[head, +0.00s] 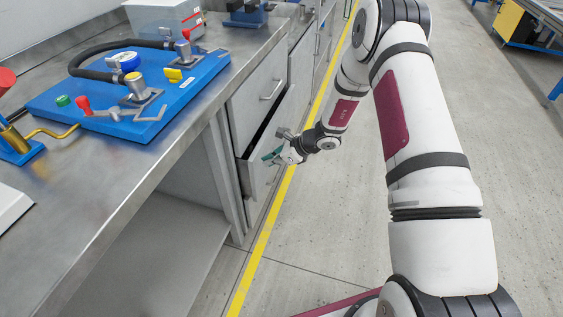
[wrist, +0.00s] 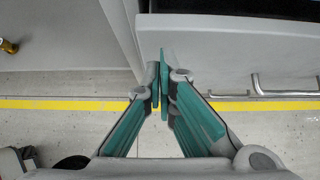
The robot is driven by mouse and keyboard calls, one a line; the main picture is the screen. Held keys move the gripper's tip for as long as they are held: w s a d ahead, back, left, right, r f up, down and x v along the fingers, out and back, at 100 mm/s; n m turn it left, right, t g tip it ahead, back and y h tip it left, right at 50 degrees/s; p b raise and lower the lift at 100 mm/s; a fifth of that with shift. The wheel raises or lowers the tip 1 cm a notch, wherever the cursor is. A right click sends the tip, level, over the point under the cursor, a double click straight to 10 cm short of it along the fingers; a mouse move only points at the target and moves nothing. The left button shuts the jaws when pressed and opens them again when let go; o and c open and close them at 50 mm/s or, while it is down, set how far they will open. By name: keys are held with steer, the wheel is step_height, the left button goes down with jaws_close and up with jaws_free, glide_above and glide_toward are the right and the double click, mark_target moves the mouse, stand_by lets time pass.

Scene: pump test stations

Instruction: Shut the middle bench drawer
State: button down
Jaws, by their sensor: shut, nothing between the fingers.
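The middle bench drawer (head: 259,176) is pulled part way out below a shut upper drawer (head: 262,88). A dark gap shows above its front in the head view. In the wrist view its pale grey front (wrist: 225,48) fills the upper right, with a bar handle (wrist: 285,92) at the right. My gripper (head: 270,157) is shut and empty, with its teal fingers together. In the wrist view the fingertips (wrist: 160,82) are by the left part of the drawer front. I cannot tell whether they touch it. My gripper hides part of the front in the head view.
The metal bench top (head: 115,200) carries a blue pump board (head: 130,95) with a hose and valves, and a clear bin (head: 163,17). An open shelf space (head: 160,245) lies left of the drawers. The floor (head: 530,190) to the right is clear, beyond a yellow line (head: 262,243).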

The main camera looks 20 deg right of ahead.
mark_target(252, 156)
steer(key=shift+w+a, duration=0.4)
steer(key=shift+a, duration=0.15)
steer(key=shift+a, duration=0.1)
steer(key=w+a, duration=0.1)
steer(key=a+b, duration=0.1)
steer(key=w+a, duration=0.1)
steer(key=a, duration=0.1)
steer(key=shift+w+f, duration=0.1)
steer(key=shift+w, duration=0.2)
